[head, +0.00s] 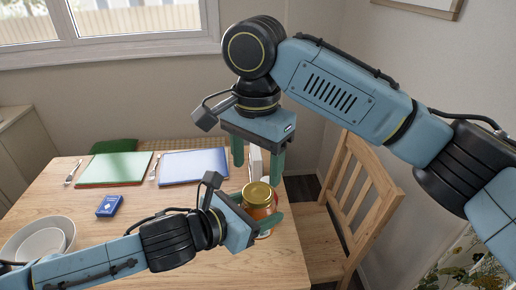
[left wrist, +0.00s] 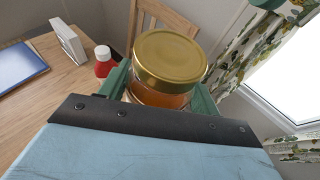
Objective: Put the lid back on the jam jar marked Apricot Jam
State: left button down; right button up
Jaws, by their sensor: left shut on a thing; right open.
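My left gripper (head: 258,211) is shut on a glass jar (head: 262,213) with orange contents, at the right edge of the table. The jar is upright between the fingers, and it also shows in the left wrist view (left wrist: 158,99). A gold lid (head: 257,193) sits on top of the jar, large in the left wrist view (left wrist: 170,58). I cannot tell whether it is fully seated. No label on the jar is readable. My right gripper (head: 257,163) is open and empty, pointing down above and slightly behind the lid, apart from it.
A white box (left wrist: 67,42) and a red bottle with a white cap (left wrist: 103,66) stand behind the jar. A wooden chair (head: 345,205) is to the right. A green mat (head: 115,168), a blue mat (head: 194,166), a blue pack (head: 109,206) and bowls (head: 42,242) lie farther left.

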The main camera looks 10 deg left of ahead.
jog(key=n, duration=0.4)
jog(key=shift+r, duration=0.1)
jog(key=n, duration=0.3)
jog(key=shift+r+n, duration=0.1)
jog(key=shift+n, duration=0.2)
jog(key=n, duration=0.3)
jog(key=shift+r+n, duration=0.15)
jog(key=shift+n, duration=0.25)
jog(key=n, duration=0.3)
jog(key=shift+n, duration=0.3)
jog(key=n, duration=0.5)
jog(key=shift+r, duration=0.25)
jog(key=n, duration=0.4)
jog(key=shift+r, duration=0.1)
jog(key=n, duration=0.3)
jog(key=shift+d+r+n, duration=0.1)
jog(key=shift+n, duration=0.3)
jog(key=n, duration=0.5)
jog(key=shift+r+n, duration=0.15)
jog(key=shift+n, duration=0.15)
jog(key=n, duration=0.3)
jog(key=shift+r, duration=0.1)
jog(key=n, duration=0.4)
jog(key=shift+r, duration=0.1)
jog(key=n, duration=0.4)
jog(key=shift+r+n, duration=0.1)
jog(key=shift+n, duration=0.2)
